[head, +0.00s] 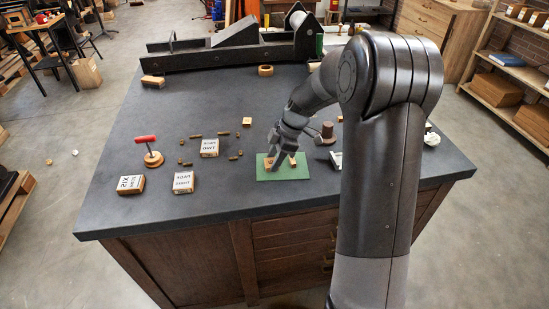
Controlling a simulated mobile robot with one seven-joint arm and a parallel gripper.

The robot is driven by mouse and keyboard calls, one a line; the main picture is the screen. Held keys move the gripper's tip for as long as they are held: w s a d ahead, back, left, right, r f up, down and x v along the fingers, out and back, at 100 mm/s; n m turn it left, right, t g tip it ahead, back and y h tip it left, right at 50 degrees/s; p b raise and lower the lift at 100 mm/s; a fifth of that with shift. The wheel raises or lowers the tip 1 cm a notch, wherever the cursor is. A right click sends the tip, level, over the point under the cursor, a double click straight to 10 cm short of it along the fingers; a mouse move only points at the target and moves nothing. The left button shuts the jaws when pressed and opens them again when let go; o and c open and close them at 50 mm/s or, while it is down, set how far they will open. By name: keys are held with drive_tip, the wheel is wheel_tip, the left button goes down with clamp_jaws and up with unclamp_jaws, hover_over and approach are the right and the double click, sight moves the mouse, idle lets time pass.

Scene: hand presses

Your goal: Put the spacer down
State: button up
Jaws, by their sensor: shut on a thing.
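My gripper (281,161) is low over the green mat (299,173) near the front edge of the dark worktop. It is shut on a small light-wood piece, which I take to be the spacer (268,161). The fingers hide most of it, and wood shows on both sides of them. I cannot tell whether the piece touches the mat or hangs just above it.
A small wooden cube (247,122) sits behind the mat. A large black press (235,45) stands at the back.

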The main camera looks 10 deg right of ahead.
drive_tip(key=shift+f, duration=0.1)
drive_tip(key=o, duration=0.9)
drive_tip(key=shift+o, duration=0.2)
drive_tip(key=v, duration=1.2)
drive_tip(key=s+a+r+m+t+h, duration=0.1)
drive_tip(key=s+a+r+m+h, duration=0.1)
drive_tip(key=s+r+m, duration=0.3)
drive_tip(key=s+r+m+t+h, duration=0.2)
drive_tip(key=s+m+t, duration=0.2)
drive_tip(key=s+m, duration=0.9)
drive_tip(key=s, duration=1.2)
drive_tip(key=shift+a+t, duration=0.3)
drive_tip(key=shift+r, duration=0.1)
